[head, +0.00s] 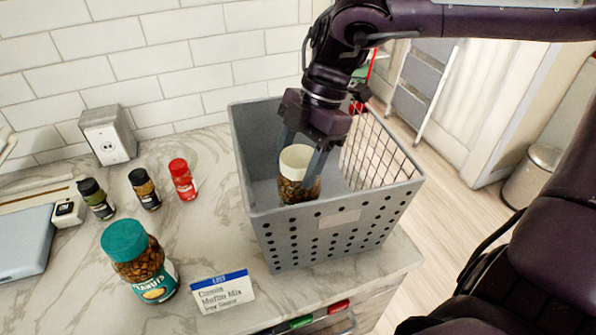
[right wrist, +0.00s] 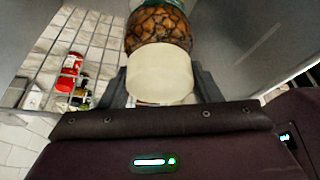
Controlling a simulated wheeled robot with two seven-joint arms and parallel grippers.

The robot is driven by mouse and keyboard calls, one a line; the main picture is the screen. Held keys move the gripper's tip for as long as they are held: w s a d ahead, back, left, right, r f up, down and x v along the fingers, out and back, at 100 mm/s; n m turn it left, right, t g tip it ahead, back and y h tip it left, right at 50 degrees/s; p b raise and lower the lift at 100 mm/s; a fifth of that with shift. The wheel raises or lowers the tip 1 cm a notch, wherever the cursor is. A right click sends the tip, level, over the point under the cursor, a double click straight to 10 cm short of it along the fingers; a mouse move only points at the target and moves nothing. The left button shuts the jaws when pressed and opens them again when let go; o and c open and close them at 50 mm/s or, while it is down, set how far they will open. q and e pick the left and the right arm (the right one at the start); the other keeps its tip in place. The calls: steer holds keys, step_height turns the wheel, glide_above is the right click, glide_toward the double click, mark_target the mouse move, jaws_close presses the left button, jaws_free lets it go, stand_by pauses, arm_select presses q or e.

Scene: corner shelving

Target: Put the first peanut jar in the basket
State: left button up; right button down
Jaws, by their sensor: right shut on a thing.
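One peanut jar (head: 298,176), with a cream top end and brown nuts below, is inside the grey basket (head: 330,238), near its front wall. My right gripper (head: 305,160) points down into the basket and is shut on this jar near its top. In the right wrist view the jar (right wrist: 158,30) is between the fingers, with teal at its far end. The basket's front wall hides the jar's lower part, so I cannot tell whether it touches the floor. Another peanut jar (head: 140,262), with a teal lid, stands on the counter. My left gripper is not in view.
Small spice jars, including a red one (head: 183,180), stand at the back left of the counter. A muffin mix card (head: 222,291) stands before the basket. A grey outlet box (head: 108,136) is by the tiled wall. The basket is near the counter's right edge.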

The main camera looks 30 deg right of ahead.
step_height(320, 180, down, 3)
steer(key=shift+f, duration=0.15)
steer(key=shift+c, duration=2.1)
jaws_free()
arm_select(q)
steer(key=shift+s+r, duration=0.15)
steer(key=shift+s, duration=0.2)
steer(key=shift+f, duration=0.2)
arm_select(e)
steer(key=v, duration=1.2)
